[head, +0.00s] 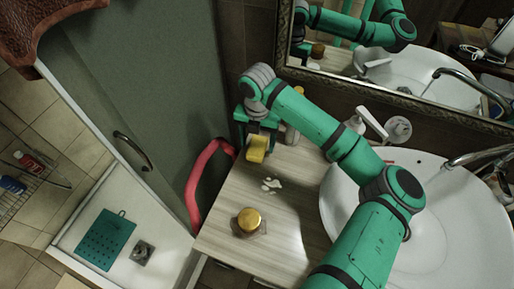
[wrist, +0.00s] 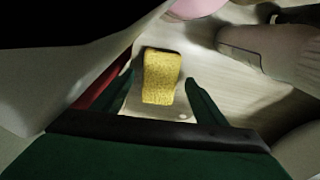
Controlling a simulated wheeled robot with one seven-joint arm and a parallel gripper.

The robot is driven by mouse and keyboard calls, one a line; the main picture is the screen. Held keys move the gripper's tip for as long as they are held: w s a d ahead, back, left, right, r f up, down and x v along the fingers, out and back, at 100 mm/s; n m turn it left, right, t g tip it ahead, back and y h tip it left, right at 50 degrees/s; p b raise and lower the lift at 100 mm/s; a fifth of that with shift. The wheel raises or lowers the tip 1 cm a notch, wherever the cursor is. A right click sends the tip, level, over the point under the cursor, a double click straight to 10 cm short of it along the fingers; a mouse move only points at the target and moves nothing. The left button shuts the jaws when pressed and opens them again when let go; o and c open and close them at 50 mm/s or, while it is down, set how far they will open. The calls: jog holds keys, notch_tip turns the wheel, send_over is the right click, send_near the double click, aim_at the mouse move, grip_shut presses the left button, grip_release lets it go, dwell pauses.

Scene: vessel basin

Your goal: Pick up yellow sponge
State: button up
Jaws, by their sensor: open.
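The yellow sponge (head: 257,149) is at the back left of the wooden counter, just below my gripper (head: 257,136) in the head view. In the wrist view the sponge (wrist: 160,74) lies ahead of my gripper (wrist: 158,84), framed between the two green fingers. The fingers are apart, with a gap on each side of the sponge. I cannot tell how far the fingertips are above the counter.
A white basin (head: 430,255) with a tap (head: 480,155) is on the right.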

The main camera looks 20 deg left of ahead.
jog(key=shift+f, duration=0.15)
jog(key=shift+w, duration=0.1)
jog(key=c, duration=1.1)
